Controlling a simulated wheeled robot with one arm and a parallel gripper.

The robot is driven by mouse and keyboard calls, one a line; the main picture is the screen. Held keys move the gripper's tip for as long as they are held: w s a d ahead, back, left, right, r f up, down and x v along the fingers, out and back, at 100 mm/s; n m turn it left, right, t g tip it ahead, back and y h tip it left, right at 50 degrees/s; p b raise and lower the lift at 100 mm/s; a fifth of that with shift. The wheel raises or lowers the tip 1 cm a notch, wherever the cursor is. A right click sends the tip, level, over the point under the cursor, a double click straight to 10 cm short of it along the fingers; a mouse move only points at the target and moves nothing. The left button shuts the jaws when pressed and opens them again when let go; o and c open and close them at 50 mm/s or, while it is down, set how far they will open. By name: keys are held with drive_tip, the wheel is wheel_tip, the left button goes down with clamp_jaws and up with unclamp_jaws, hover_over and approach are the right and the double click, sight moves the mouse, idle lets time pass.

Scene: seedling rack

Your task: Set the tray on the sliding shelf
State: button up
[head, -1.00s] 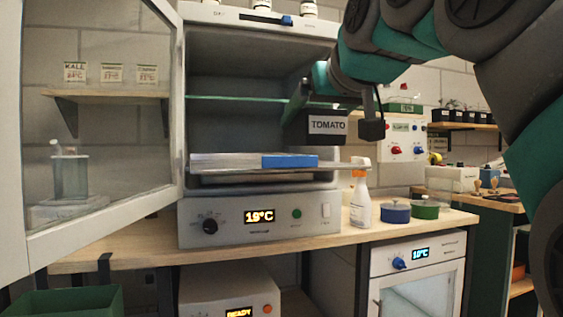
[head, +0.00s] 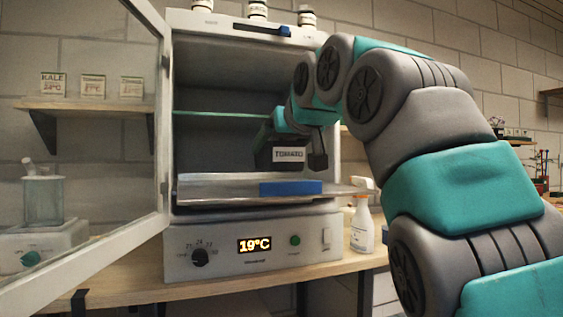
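The tray (head: 289,155) is a dark box with a white TOMATO label on its front. It is level inside the incubator, over the right part of the sliding shelf. The sliding shelf (head: 220,188) is a pale flat plate with a blue front grip (head: 291,188), and it sticks out of the open incubator. My gripper (head: 284,136) is at the top of the tray and moves with it. Its fingertips are mostly hidden behind the tray and my wrist. I cannot tell whether the tray's underside touches the shelf or hovers just above it.
The incubator's glass door (head: 90,130) stands open at the left. A fixed glass shelf (head: 215,114) crosses the chamber above the sliding shelf. A spray bottle (head: 362,222) stands on the bench (head: 130,282) to the right. The sliding shelf's left part is clear.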

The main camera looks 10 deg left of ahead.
sight(292, 145)
drive_tip(key=w, duration=0.1)
drive_tip(key=w+a, duration=0.1)
drive_tip(key=w+p, duration=0.1)
drive_tip(key=shift+w+a+f, duration=0.15)
drive_tip(key=shift+w+a, duration=0.05)
drive_tip(key=shift+a, duration=0.2)
drive_tip(key=shift+w+a+f, duration=0.2)
drive_tip(key=shift+w+a, duration=0.15)
drive_tip(key=shift+w, duration=0.25)
drive_tip(key=shift+f+b, duration=0.4)
drive_tip(key=shift+f, duration=1.3)
drive_tip(key=shift+f, duration=0.2)
drive_tip(key=o, duration=1.3)
drive_tip(key=shift+r, duration=0.15)
drive_tip(key=shift+r, duration=0.15)
drive_tip(key=b+v, duration=0.1)
drive_tip(key=v, duration=1.1)
